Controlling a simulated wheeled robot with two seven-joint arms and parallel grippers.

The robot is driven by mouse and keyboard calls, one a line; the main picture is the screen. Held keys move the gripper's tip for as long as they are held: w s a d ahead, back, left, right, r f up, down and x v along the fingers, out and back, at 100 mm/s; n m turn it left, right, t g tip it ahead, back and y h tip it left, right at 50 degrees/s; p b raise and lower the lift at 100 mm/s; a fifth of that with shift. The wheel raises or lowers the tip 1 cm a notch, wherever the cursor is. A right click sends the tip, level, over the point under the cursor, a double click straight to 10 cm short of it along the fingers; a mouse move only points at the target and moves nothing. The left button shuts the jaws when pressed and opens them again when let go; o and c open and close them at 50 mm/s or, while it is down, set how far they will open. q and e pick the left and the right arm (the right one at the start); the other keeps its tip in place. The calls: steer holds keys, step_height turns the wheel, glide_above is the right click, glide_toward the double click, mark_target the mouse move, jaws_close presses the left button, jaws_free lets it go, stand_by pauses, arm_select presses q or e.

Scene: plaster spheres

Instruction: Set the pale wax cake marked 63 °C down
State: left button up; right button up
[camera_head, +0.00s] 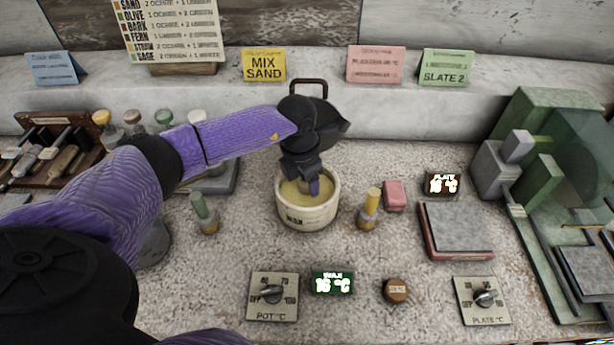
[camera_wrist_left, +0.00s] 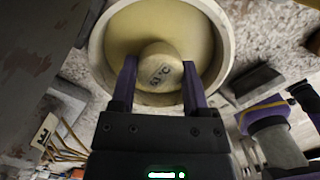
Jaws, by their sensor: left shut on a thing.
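The pale wax cake (camera_wrist_left: 160,70), a small cream disc with dark "°C" lettering on its face, sits between the fingers of my left gripper (camera_wrist_left: 158,82) in the left wrist view. My left gripper (camera_head: 308,186) is shut on it, and its fingertips are at the mouth of the cream pot (camera_head: 309,217) in the head view. The pot's pale rim (camera_wrist_left: 227,45) surrounds yellowish wax (camera_wrist_left: 122,38) behind the cake. I cannot tell whether the cake touches the wax. In the head view the gripper hides the cake. My right gripper is not in view.
A green-topped stub (camera_head: 204,212) and a yellow-topped stub (camera_head: 369,208) flank the pot. A pink block (camera_head: 394,195) and a grey plate (camera_head: 459,227) stand right. Dials and a green wax display (camera_head: 332,284) reading 16 °C lie in front. Clear counter lies between.

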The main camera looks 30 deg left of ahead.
arm_select(q)
steer(key=shift+f+b, duration=0.35)
steer(key=shift+f, duration=0.25)
steer(key=o, duration=1.3)
steer(key=shift+r, duration=0.15)
step_height(320, 180, up, 4)
steer(key=p, duration=0.3)
